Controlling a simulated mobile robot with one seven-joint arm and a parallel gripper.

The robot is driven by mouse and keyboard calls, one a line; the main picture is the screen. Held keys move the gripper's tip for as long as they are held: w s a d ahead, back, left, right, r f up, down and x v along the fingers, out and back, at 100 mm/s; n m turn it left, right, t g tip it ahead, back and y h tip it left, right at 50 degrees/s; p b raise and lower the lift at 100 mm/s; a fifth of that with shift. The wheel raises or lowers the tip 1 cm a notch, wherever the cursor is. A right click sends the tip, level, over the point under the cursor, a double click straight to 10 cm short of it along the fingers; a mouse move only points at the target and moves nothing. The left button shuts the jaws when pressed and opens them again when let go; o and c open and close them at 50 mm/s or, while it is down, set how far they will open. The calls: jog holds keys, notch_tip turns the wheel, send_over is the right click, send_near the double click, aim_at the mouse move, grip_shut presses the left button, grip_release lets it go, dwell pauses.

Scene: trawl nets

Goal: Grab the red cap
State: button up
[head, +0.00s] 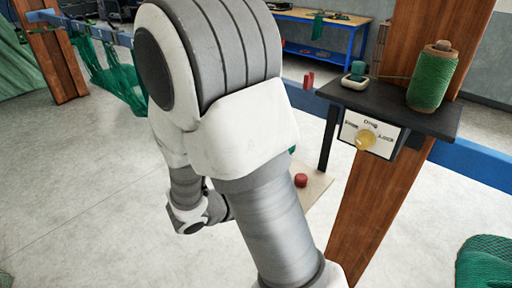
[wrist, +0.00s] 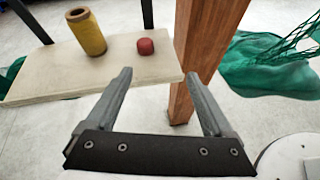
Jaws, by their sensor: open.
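The red cap (wrist: 145,46) sits on a pale wooden shelf (wrist: 125,83) in the wrist view, near the shelf's right end. It also shows in the head view (head: 301,180), on the part of the shelf that my arm leaves uncovered. My gripper (wrist: 158,76) is open and empty, with its two fingers apart. In the wrist view the cap lies beyond the fingertips, a little left of the middle of the gap, and nothing touches it. In the head view my arm hides the gripper's fingers.
A yellow spool (wrist: 87,32) stands on the shelf left of the cap. A wooden post (wrist: 200,50) rises just right of the shelf. A green net (wrist: 262,65) lies right of the post. A dark upper shelf (head: 390,104) holds a green twine spool (head: 432,80).

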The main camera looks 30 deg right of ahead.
jog(key=w+d+f, duration=0.1)
jog(key=d+f, duration=0.1)
jog(key=d, duration=0.1)
jog(key=w+d+f+n+t, duration=0.1)
jog(key=w+d+f, duration=0.1)
jog(key=d, duration=0.1)
jog(key=w+d+f+n, duration=0.1)
jog(key=w+d+f, duration=0.1)
jog(key=d, duration=0.1)
jog(key=shift+d+f+b, duration=0.15)
jog(key=shift+b, duration=0.15)
jog(key=shift+w+r+x, duration=0.1)
jog(key=shift+w+x, duration=0.05)
jog(key=shift+x, duration=1.4)
jog(key=shift+w+r+x, duration=0.15)
jog(key=shift+x, duration=1.35)
jog(key=shift+c, duration=0.2)
grip_shut()
